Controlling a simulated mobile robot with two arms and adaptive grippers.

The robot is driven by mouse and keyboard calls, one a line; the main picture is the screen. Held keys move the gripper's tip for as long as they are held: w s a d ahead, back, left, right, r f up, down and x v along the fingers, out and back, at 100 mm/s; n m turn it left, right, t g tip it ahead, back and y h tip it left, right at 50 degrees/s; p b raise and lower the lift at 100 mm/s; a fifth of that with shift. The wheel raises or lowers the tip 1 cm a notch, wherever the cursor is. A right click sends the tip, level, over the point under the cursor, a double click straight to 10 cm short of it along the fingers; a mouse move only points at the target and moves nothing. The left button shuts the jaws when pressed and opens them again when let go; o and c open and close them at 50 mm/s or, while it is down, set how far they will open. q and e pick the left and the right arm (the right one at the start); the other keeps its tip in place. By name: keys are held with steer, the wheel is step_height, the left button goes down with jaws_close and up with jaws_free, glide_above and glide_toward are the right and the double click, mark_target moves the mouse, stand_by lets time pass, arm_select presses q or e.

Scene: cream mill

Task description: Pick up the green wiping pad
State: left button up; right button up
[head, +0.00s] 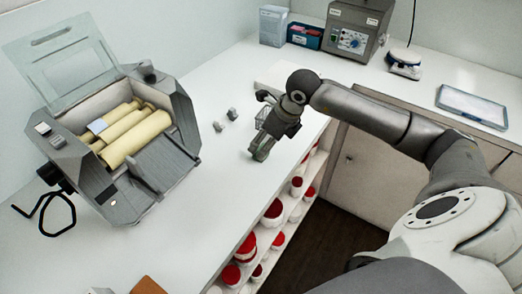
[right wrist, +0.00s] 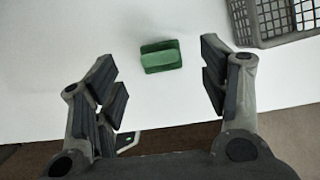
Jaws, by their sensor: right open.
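The green wiping pad (right wrist: 161,56) lies on the white worktop in the right wrist view. It sits between and beyond the fingertips, apart from both fingers. My right gripper (right wrist: 163,75) is open and empty, with its two dark-padded fingers spread wide to either side. In the head view my right gripper (head: 262,152) points down over the worktop near its right edge. The pad is mostly hidden behind it there, with only a hint of green showing. My left gripper is not in view.
A grey mesh basket (right wrist: 275,20) stands close to the pad. The mill (head: 120,130) with cream rollers stands at the left; two small grey blocks (head: 226,120) lie between. Shelves with red-lidded jars (head: 273,211) are below the worktop's edge.

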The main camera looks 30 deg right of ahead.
mark_target(260, 146)
steer(key=p+x, duration=0.1)
steer(key=x, duration=0.2)
steer(key=shift+w+a+f, duration=0.1)
steer(key=shift+w+f, duration=0.2)
steer(key=shift+f, duration=0.25)
steer(key=c, duration=1)
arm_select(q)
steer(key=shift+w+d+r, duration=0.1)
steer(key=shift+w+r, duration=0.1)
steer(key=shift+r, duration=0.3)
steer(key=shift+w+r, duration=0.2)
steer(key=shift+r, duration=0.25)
arm_select(e)
steer(key=shift+r, duration=0.15)
steer(key=shift+r, duration=0.55)
arm_select(q)
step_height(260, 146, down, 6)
steer(key=b, duration=0.6)
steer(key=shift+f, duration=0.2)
arm_select(e)
steer(key=shift+s+a+r, duration=0.4)
steer(key=shift+s+r, duration=1.55)
steer(key=shift+s, duration=0.35)
steer(key=shift+s+a+r, duration=0.4)
steer(key=shift+s+r, duration=1.55)
steer(key=shift+s, duration=0.35)
steer(key=shift+s+a+r, duration=0.4)
steer(key=shift+s+r, duration=1.55)
steer(key=shift+s, duration=0.4)
